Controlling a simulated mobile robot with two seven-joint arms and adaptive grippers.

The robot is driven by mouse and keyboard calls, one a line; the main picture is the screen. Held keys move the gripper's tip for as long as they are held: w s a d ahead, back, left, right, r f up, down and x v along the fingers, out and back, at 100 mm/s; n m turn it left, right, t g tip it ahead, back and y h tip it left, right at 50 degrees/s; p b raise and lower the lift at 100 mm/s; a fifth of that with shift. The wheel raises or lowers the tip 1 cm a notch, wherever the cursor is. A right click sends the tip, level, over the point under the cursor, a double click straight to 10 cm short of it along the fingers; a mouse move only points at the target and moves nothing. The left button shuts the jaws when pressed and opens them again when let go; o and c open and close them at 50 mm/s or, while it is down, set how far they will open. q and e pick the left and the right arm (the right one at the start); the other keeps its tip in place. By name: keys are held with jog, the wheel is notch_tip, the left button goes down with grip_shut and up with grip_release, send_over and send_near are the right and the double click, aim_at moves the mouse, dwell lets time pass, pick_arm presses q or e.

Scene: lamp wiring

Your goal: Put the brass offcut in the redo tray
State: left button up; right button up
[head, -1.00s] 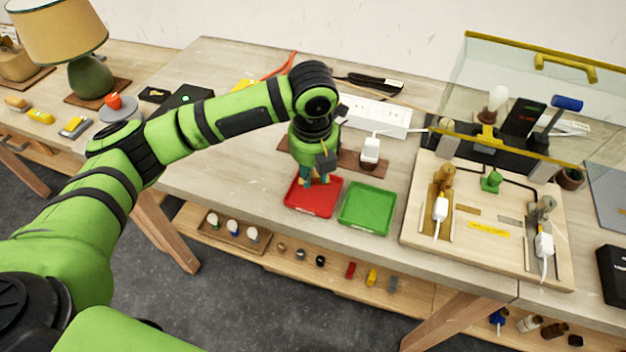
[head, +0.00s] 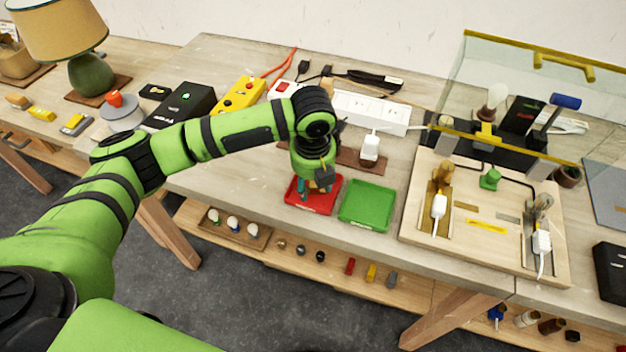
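The red tray (head: 323,204) lies near the front edge of the table, left of the green tray (head: 367,206). My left gripper (head: 303,194) points down low over the red tray, with its fingertips at the tray's left part. The fingers are small and partly hidden by the wrist, so I cannot tell whether they are open or shut, or whether they hold anything. A small brass-coloured flat piece (head: 467,209) lies on the wooden wiring board; I cannot tell whether it is the offcut. My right gripper is not in view.
The wooden wiring board (head: 415,232) with white plugs stands right of the trays. A white power strip (head: 372,112), a yellow box (head: 239,96) and a black box (head: 182,105) lie behind my arm. A glass guard (head: 520,85) stands at the back right.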

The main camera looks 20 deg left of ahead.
pick_arm(q)
notch_tip(320, 180, up, 12)
jog(key=s+b, duration=0.1)
jog(key=shift+s+d+b, duration=0.2)
jog(key=shift+d+b, duration=0.05)
jog(key=shift+b, duration=0.1)
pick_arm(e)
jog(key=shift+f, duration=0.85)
pick_arm(q)
jog(key=shift+r, duration=0.1)
